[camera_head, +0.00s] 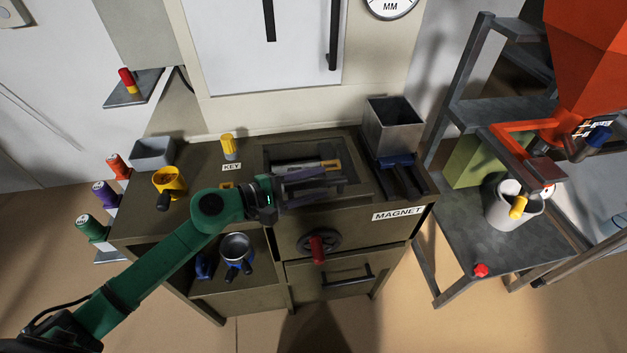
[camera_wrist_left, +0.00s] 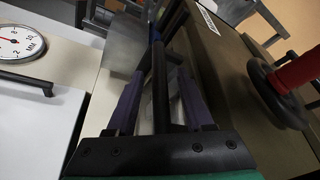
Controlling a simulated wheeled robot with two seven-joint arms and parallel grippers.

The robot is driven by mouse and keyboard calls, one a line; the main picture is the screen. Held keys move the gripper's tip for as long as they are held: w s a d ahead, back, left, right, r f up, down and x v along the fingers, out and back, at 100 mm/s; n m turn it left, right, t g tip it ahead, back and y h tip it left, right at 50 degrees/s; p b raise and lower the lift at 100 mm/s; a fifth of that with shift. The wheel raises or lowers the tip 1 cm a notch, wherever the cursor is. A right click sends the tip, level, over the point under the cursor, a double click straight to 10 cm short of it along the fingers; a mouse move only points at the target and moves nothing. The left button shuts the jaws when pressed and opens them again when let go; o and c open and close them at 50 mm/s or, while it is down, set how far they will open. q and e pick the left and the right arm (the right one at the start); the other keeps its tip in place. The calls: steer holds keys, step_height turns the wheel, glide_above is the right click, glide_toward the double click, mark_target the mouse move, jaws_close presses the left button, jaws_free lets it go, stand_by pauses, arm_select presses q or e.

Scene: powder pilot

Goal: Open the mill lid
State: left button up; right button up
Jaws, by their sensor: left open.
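My left gripper (camera_head: 332,182) reaches in from the left over the dark cabinet top. In the left wrist view its two purple fingers (camera_wrist_left: 160,78) are spread apart, with a dark bar (camera_wrist_left: 160,92) between them. The bar looks like a handle, and I cannot tell whether the fingers touch it. The mill lid appears to be the dark panel (camera_head: 352,198) around and under the fingers, partly hidden by them; its exact outline is unclear. A recess with a grey and yellow item (camera_head: 330,165) lies just behind the gripper. My right gripper is not in view.
A square metal bin (camera_head: 392,128) stands at the back right of the cabinet. A red-handled wheel (camera_head: 318,248) sticks out of the front. A yellow cup (camera_head: 169,182) and yellow-topped key piece (camera_head: 228,146) stand left.

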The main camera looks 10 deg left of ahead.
arm_select(q)
jaws_close()
stand_by(1.3)
